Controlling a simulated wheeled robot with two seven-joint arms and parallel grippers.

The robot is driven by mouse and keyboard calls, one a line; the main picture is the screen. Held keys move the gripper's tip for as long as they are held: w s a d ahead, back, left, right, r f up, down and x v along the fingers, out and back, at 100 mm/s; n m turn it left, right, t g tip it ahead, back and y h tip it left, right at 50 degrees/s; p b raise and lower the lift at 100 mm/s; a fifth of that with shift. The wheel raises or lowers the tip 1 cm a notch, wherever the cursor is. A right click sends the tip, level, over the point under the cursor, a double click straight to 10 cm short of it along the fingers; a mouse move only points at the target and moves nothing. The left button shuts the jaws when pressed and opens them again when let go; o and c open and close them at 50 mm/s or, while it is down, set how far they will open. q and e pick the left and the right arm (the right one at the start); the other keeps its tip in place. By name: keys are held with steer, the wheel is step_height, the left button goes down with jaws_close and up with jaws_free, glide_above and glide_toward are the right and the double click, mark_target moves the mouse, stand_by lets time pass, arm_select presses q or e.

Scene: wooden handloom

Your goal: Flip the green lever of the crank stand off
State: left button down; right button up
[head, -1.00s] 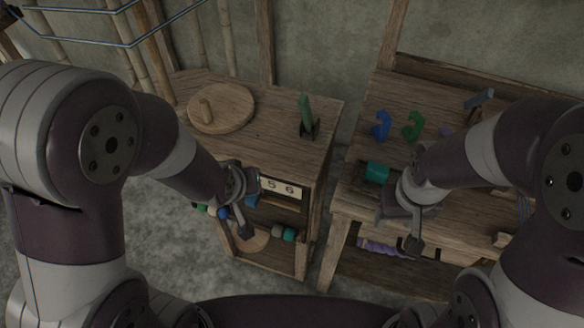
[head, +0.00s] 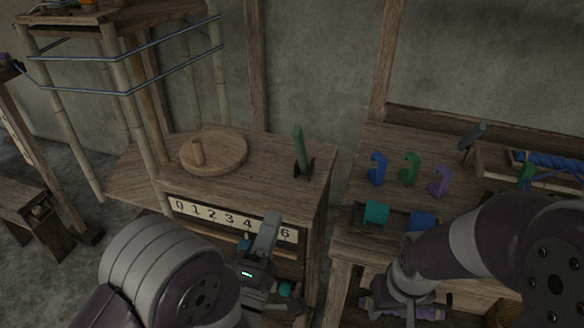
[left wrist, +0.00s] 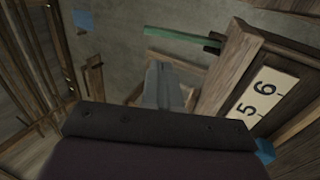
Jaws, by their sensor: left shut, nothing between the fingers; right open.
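The green lever (head: 300,150) stands nearly upright in a dark bracket on the right part of the crank stand's wooden top (head: 262,172). A round wooden disc with a peg (head: 218,153) lies to its left. My left gripper (head: 270,220) is shut and empty, in front of the stand's number strip and below the lever, apart from it. In the left wrist view the lever (left wrist: 180,34) shows beyond the shut fingers (left wrist: 165,78). My right gripper (head: 410,308) is open at the right bench's front, partly cut off by the lower frame edge.
The number strip (head: 205,213) runs along the stand's front edge, partly hidden by my left gripper. The right bench holds blue, green and purple hooks (head: 409,168), spools (head: 376,213) and a grey lever (head: 472,135). A gap separates stand and bench.

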arm_select(q)
steer(key=shift+r, duration=0.1)
steer(key=p, duration=0.3)
glide_toward(298, 144)
steer(key=p+x, duration=0.1)
steer(key=x, duration=0.5)
steer(key=shift+w+r, duration=0.15)
steer(key=shift+w, duration=0.25)
steer(key=shift+r, duration=0.1)
